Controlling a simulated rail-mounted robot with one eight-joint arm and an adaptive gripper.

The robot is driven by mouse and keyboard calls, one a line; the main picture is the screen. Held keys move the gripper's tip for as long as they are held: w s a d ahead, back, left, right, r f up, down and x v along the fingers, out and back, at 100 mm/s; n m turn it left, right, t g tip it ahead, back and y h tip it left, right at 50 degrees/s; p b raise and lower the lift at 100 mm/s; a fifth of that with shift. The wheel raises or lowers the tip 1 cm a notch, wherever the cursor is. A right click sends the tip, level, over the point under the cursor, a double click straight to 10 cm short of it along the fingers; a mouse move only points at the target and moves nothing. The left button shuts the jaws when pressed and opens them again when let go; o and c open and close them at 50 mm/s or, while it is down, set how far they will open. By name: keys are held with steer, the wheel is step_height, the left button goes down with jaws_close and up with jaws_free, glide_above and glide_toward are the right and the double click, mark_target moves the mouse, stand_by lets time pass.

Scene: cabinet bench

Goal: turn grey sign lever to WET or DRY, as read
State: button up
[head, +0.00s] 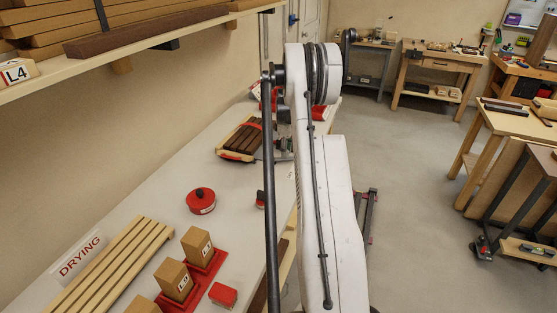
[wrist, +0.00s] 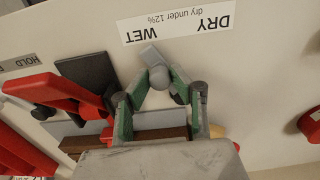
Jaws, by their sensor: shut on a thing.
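The grey sign lever (wrist: 151,54) shows in the wrist view, with a rounded grey hub and a short flat arm tilted up and left in the picture. Its tip is close to the WET end of a white label (wrist: 178,24). The label appears upside down and reads WET, DRY and "dry under 12%"; WET is on the left of the picture, DRY on the right. My gripper (wrist: 163,78), with green fingers, is shut around the lever's rounded part. The fingers hide part of it. In the head view the lever is not discernible.
In the wrist view, a red part (wrist: 52,90) and a dark block (wrist: 85,78) stand close left of my gripper, near a HOLD label (wrist: 18,63).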

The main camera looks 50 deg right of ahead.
steer(key=shift+w+d, duration=0.2)
steer(key=shift+d, duration=0.05)
steer(key=shift+w+b, duration=0.1)
steer(key=shift+b, duration=0.35)
stand_by(0.6)
steer(key=o, duration=0.8)
steer(key=shift+o, duration=0.2)
steer(key=shift+d+r, duration=0.1)
steer(key=shift+r+p, duration=0.9)
steer(key=shift+r, duration=3.5)
